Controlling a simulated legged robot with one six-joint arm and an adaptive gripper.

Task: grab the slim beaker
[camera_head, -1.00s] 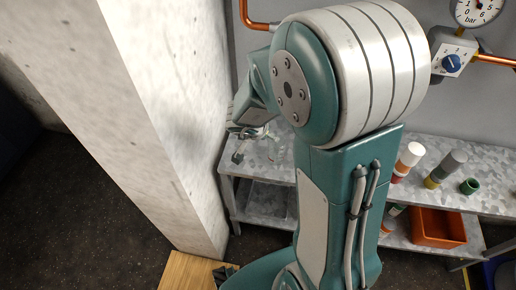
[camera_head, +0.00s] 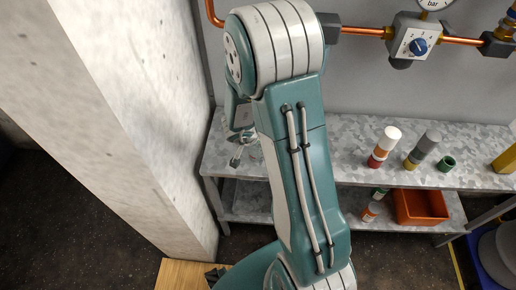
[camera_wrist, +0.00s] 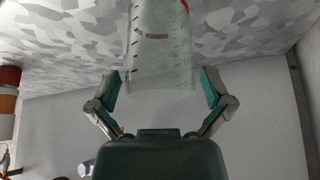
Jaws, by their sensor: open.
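The slim beaker (camera_wrist: 160,55) is clear glass with dark graduation marks and a red mark. In the wrist view it appears upside down against the grey patterned shelf top, with its rim end between my fingers. My gripper (camera_wrist: 162,88) is open, one finger on each side of the beaker, with a visible gap on both sides. In the head view my gripper (camera_head: 238,155) is small, over the left end of the metal shelf (camera_head: 330,160). The beaker cannot be clearly made out there.
A red-and-white container (camera_head: 384,147), a grey-and-yellow one (camera_head: 422,150) and a green cup (camera_head: 447,163) stand on the shelf's right part. An orange bin (camera_head: 422,206) is on the lower shelf. A concrete pillar (camera_head: 130,110) is close on the left. Copper pipes run along the wall.

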